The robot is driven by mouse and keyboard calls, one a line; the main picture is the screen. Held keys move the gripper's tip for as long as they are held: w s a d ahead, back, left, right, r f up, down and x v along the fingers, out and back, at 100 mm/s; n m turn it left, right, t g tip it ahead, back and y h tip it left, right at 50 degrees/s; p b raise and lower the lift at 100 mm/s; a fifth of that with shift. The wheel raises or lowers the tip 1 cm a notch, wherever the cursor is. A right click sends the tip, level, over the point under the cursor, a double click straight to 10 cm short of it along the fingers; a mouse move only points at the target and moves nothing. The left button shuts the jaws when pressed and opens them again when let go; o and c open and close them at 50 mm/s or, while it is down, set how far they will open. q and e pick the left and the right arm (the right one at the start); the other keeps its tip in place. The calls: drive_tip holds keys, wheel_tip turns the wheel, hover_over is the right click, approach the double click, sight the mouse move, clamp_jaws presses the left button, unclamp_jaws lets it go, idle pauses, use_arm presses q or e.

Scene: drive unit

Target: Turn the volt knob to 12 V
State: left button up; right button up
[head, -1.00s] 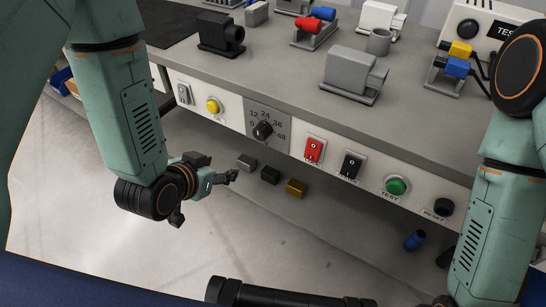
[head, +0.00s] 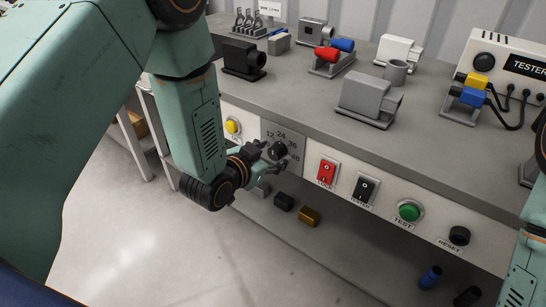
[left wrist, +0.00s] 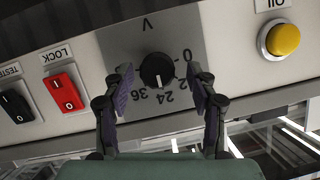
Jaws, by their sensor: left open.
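The volt knob (left wrist: 157,69) is black and round with a white pointer mark, on a grey dial plate (left wrist: 188,38) numbered 0 to 48. In the left wrist view, which shows the panel upside down, the mark points at about 24. My left gripper (left wrist: 161,90) is open, with one finger on each side of the knob and a visible gap on both sides. In the head view the left gripper (head: 277,160) is at the dial and partly covers the knob (head: 278,150). My right gripper is out of view.
A yellow button (head: 232,127) is left of the dial. A red lock switch (head: 326,171), a black switch (head: 365,190), a green test button (head: 409,212) and a black reset button (head: 459,236) are to its right. Small blocks (head: 309,216) lie below the panel.

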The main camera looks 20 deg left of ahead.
use_arm(q)
drive_tip(key=shift+w+d+f, duration=0.15)
drive_tip(key=shift+w+d, duration=0.1)
drive_tip(key=shift+w, duration=0.1)
drive_tip(key=shift+c, duration=0.5)
drive_tip(key=c, duration=1.1)
